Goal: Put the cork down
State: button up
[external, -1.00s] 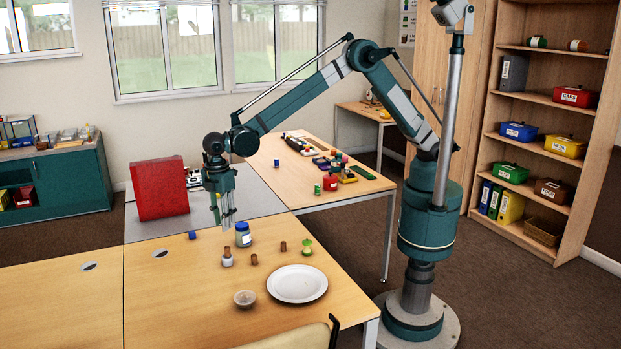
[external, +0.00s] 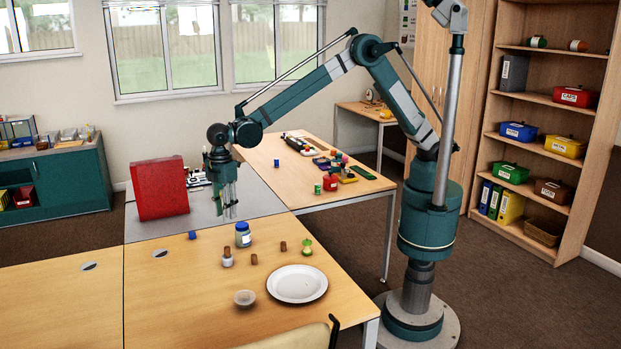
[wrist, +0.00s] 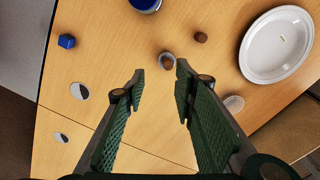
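My gripper (external: 230,215) is in the air above the table in the external view, behind the small white pot (external: 227,262). In the wrist view my gripper (wrist: 160,69) has its fingers spread with nothing held between them. A brown cork (external: 227,251) stands upright in the pot; it also shows in the wrist view (wrist: 166,62), beyond the fingertips. A second brown cork (external: 254,259) stands on the table just right of the pot, and in the wrist view (wrist: 201,37). A third brown cork-like piece (external: 283,246) stands farther back and right.
A white plate (external: 297,284), a small bowl (external: 245,298), an apple core (external: 307,247), a blue-lidded jar (external: 243,237) and a small blue piece (external: 192,235) are around the corks. A red box (external: 160,188) stands behind left. The table's front left is clear.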

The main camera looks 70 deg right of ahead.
jog(key=d+r+m+t, duration=0.1)
jog(key=d+r+m, duration=0.1)
jog(key=d+r, duration=0.55)
jog(key=d+r+m+y, duration=0.1)
jog(key=d+r, duration=0.3)
jog(key=d, duration=0.7)
jog(key=d+r+m+t, duration=0.1)
jog(key=d+r+m, duration=0.1)
jog(key=d+r, duration=0.55)
jog(key=s+d+r+m+t, duration=0.15)
jog(key=s+d, duration=0.35)
jog(key=d, duration=0.5)
jog(key=s+d+r+m, duration=0.3)
jog(key=s+d, duration=0.2)
jog(key=d, duration=0.6)
jog(key=s+d+f+m+t, duration=0.1)
jog(key=s+d+f+m, duration=0.1)
jog(key=s+d, duration=0.7)
jog(key=s+d+f+m+t+h, duration=0.1)
jog(key=s+d+f+m+t, duration=0.1)
jog(key=s+d, duration=0.7)
notch_tip(320, 180, down, 2)
jog(key=shift+s+d+m, duration=0.35)
jog(key=shift+s+m, duration=0.5)
jog(key=shift+s, duration=0.05)
